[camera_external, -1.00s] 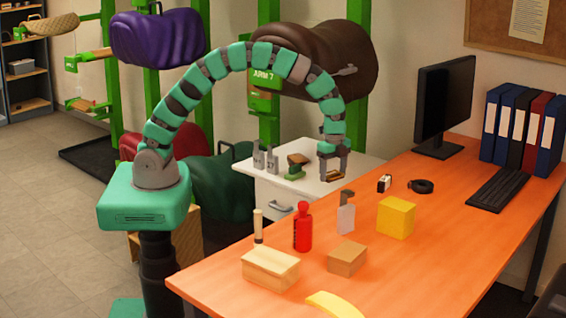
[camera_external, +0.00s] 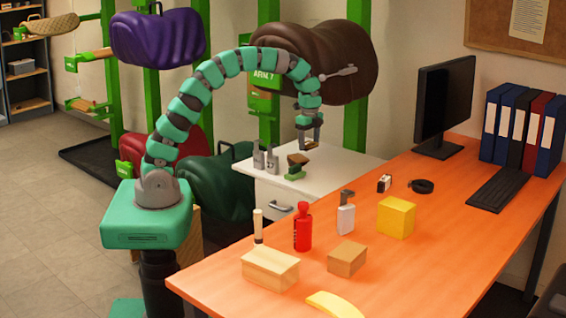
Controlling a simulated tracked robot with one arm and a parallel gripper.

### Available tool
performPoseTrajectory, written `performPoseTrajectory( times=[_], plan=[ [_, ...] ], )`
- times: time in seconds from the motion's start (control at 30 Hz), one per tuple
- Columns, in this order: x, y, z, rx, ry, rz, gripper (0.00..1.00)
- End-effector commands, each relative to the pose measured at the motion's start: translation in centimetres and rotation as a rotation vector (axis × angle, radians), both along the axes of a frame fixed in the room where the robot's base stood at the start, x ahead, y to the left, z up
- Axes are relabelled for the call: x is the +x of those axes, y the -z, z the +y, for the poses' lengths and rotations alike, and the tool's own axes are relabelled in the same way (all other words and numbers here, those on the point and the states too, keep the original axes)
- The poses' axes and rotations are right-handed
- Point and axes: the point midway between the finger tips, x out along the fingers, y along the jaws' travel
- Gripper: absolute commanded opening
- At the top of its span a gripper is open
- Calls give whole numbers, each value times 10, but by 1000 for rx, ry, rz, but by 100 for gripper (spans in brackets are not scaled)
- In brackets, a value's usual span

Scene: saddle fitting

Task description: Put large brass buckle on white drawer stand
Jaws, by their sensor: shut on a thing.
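The white drawer stand (camera_external: 342,168) stands against the wall behind the orange desk, with a metal handle on its front. My gripper (camera_external: 309,139) points down over the stand's top. It is shut on the brass buckle (camera_external: 309,146), a small brownish piece between the fingertips. The buckle appears to be held above the stand's surface, apart from it, though the exact height is hard to judge from this view.
Two grey metal pieces (camera_external: 265,159) and a green tool with a brown top (camera_external: 296,167) stand on the left of the stand's top. The right of the top is clear. The orange desk (camera_external: 420,230) holds bottles, blocks and a monitor (camera_external: 445,105).

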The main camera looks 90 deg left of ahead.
Motion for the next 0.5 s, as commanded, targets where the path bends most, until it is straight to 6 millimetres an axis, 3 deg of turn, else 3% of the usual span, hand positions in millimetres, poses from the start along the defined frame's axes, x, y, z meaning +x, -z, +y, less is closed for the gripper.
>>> performPoseTrajectory(
  times=[0.17,0.5],
  plan=[
    [-15,2,31,-1,-26,-1,45],
    [-15,78,28,-3,-21,6,45]
  ],
)
